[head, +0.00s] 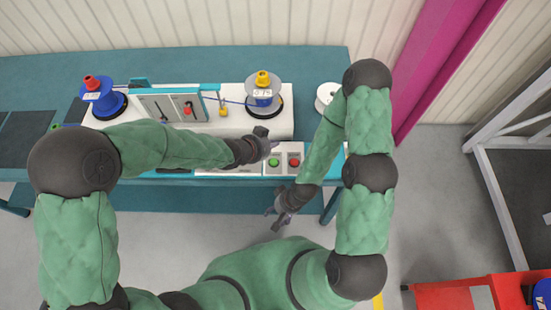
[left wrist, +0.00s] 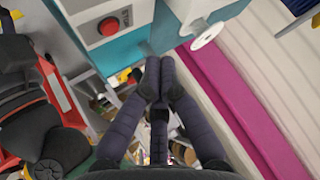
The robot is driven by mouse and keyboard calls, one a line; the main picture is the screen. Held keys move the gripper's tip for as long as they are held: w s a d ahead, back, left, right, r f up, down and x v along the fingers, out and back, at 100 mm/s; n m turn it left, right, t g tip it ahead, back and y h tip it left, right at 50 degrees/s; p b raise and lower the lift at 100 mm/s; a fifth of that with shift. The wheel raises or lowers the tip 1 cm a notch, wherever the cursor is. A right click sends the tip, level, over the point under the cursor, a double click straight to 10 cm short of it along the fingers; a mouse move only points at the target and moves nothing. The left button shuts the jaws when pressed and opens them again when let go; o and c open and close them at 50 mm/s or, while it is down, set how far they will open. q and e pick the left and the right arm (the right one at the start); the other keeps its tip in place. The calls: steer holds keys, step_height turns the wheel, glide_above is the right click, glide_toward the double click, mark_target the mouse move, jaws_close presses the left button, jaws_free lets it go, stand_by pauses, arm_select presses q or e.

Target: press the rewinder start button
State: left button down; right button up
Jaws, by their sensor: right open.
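The green button (head: 275,162) is on a light control panel at the table's front edge, with a red button (head: 294,161) just right of it. My left gripper (head: 273,145) is beside the green button, on its far side in the head view; I cannot tell its height or any contact. In the left wrist view its fingertips (left wrist: 160,68) are together with nothing seen between them. That view shows the red button (left wrist: 108,27) at upper left; the green button is not seen there. My right gripper (head: 281,207) is open and empty, in front of the table edge.
The rewinder (head: 212,125) carries a blue reel (head: 103,100) at left and a grey-topped reel (head: 263,88) at right. A white spool (head: 326,96) stands on the teal table (head: 300,62) near my right arm. A red cart (head: 450,297) is at lower right.

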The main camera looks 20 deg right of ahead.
arm_select(q)
steer(key=shift+f, duration=0.1)
steer(key=b, duration=0.6)
glide_above(272, 163)
step_height(272, 163, down, 8)
steer(key=shift+r, duration=0.15)
steer(key=shift+f+b, duration=0.5)
steer(key=shift+b, duration=0.1)
stand_by(0.8)
steer(key=shift+f+b, duration=0.4)
steer(key=shift+b, duration=0.05)
